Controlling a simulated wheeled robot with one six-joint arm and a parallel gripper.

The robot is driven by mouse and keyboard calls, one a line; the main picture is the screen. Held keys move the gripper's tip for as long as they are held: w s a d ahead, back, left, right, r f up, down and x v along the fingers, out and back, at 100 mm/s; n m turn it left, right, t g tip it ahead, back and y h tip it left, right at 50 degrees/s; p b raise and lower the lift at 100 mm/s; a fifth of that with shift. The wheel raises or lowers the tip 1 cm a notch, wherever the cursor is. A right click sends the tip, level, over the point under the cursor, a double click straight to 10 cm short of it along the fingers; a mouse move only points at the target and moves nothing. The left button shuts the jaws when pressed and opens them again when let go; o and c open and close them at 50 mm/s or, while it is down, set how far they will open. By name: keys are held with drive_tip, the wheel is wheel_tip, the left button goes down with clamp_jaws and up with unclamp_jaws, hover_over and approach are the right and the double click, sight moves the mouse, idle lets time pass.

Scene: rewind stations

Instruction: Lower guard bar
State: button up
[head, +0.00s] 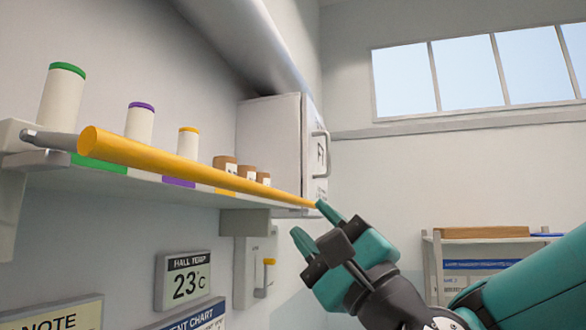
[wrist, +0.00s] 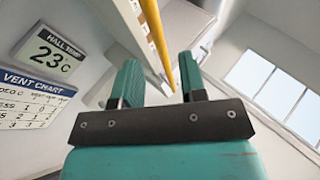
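The yellow guard bar (head: 190,166) runs along the front of a wall shelf, in front of the containers. Its near end sits by a grey pivot at the left; its far end reaches toward my gripper (head: 312,225). My gripper is open and empty at the bar's far end, with its fingers pointing up and left. In the wrist view the guard bar (wrist: 154,32) comes down between the two teal fingers of my gripper (wrist: 158,76), closer to the right one. I cannot tell whether it touches a finger.
The shelf (head: 50,172) holds white containers with green, purple and yellow lids, and brown-topped jars. A white cabinet (head: 270,135) stands at its far end. A temperature display (head: 184,279) and a small box with a yellow lever (head: 257,270) hang below. A side rack (head: 485,245) stands right.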

sight(295, 202)
drive_tip(key=p+x, duration=0.3)
drive_tip(key=x, duration=0.1)
drive_tip(key=shift+w+a+r, duration=0.1)
drive_tip(key=shift+r, duration=0.2)
drive_tip(key=shift+w+a+r+p, duration=0.35)
drive_tip(key=shift+w+a+p, duration=0.15)
drive_tip(key=shift+p, duration=0.25)
drive_tip(key=shift+w, duration=0.1)
drive_tip(key=shift+c, duration=0.5)
clamp_jaws()
